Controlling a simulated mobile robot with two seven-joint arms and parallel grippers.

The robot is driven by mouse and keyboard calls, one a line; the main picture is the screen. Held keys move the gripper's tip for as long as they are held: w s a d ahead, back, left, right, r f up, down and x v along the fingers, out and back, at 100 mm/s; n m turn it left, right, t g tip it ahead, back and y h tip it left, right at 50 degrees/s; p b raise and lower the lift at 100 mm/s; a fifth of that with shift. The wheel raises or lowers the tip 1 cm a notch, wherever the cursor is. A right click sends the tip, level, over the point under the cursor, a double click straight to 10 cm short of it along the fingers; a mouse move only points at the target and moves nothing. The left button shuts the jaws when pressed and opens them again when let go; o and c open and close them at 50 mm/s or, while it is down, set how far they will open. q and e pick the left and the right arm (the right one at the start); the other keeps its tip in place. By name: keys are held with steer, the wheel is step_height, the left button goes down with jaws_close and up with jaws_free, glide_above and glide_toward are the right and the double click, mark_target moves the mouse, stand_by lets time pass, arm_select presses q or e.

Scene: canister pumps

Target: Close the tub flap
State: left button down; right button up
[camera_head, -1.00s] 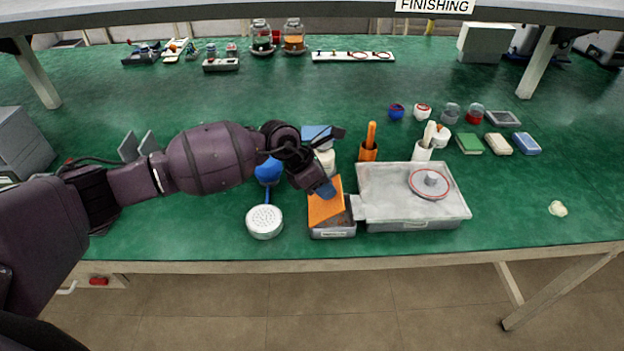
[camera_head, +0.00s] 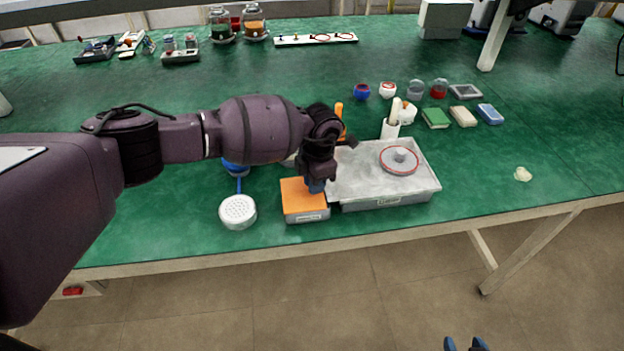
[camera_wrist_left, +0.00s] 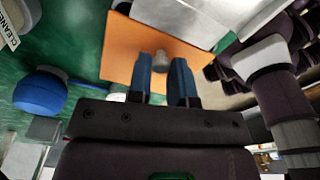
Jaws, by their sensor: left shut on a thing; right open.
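The grey tub (camera_head: 308,217) stands near the front edge of the green bench, left of a larger covered container. Its orange flap (camera_head: 300,196) lies down over the top and looks nearly level; I cannot tell if it is fully seated. My left gripper (camera_head: 316,185) is at the flap's right side. In the left wrist view, the blue fingers (camera_wrist_left: 164,80) are around a small grey knob (camera_wrist_left: 161,62) on the orange flap (camera_wrist_left: 130,45). My right gripper (camera_head: 465,344) shows only its blue fingertips, apart and empty, at the bottom edge, away from the bench.
The covered container (camera_head: 362,180) with a red-ringed lid (camera_head: 399,159) stands close right of the tub. A white perforated round head (camera_head: 238,211) lies to the left. The front right of the bench is mostly clear.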

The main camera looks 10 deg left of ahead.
arm_select(q)
steer(key=shift+f, duration=0.2)
stand_by(0.3)
steer(key=c, duration=1)
jaws_free()
steer(key=shift+r, duration=0.1)
steer(key=r, duration=0.7)
steer(key=d+r, duration=0.1)
steer(key=r, duration=0.2)
steer(key=shift+w+d+r+p, duration=0.1)
steer(key=shift+w+r+p, duration=0.2)
